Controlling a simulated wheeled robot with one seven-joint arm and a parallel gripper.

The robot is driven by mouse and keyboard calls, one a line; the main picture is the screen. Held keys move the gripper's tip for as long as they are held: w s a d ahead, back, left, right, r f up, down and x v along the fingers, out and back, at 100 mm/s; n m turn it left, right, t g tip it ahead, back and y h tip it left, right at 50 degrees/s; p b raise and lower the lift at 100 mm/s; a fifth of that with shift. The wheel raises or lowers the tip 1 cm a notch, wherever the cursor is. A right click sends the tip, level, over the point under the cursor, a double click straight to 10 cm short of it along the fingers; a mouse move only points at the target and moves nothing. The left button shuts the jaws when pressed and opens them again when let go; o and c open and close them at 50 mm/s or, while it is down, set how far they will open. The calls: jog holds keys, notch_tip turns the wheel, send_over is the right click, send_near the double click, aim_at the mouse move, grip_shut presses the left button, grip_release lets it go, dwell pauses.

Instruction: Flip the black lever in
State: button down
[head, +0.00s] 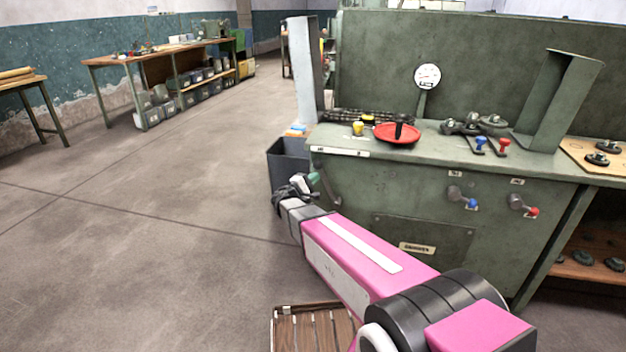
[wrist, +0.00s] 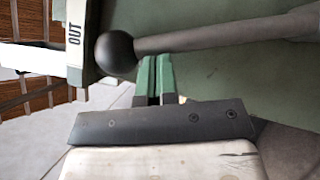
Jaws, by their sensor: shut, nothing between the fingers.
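The black lever (wrist: 205,38) crosses the top of the wrist view, its round black knob (wrist: 116,53) at the left end and its rod running to the right. A white plate marked OUT (wrist: 75,40) is just left of the knob. My gripper (wrist: 155,62) has its green fingers together with nothing between them. Their tips are right by the rod, just right of the knob; I cannot tell if they touch it. In the head view my gripper (head: 313,178) is at the left end of the green console; the lever there is mostly hidden.
The green console (head: 400,185) carries a red dish (head: 397,133), a gauge (head: 427,76), and blue and red handles. A dark bin (head: 287,162) stands behind my gripper. A slatted wooden thing (head: 312,328) is on the floor below my arm. Open floor lies left.

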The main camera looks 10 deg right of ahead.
jog(key=shift+s+d+r+m+g+y, duration=0.35)
jog(key=shift+s+d+m+g+y, duration=0.35)
jog(key=shift+d+m, duration=1.1)
jog(key=shift+s+d+r+m+g+y, duration=0.4)
jog(key=shift+s+d+m+y, duration=0.45)
jog(key=shift+d, duration=1.6)
jog(key=shift+s+d+r+m+g+y, duration=0.3)
jog(key=shift+s+d+m+g+y, duration=0.5)
jog(key=shift+d+m, duration=1.05)
jog(key=shift+s+d+h, duration=0.2)
jog(key=shift+d+h, duration=0.05)
jog(key=shift+d, duration=0.2)
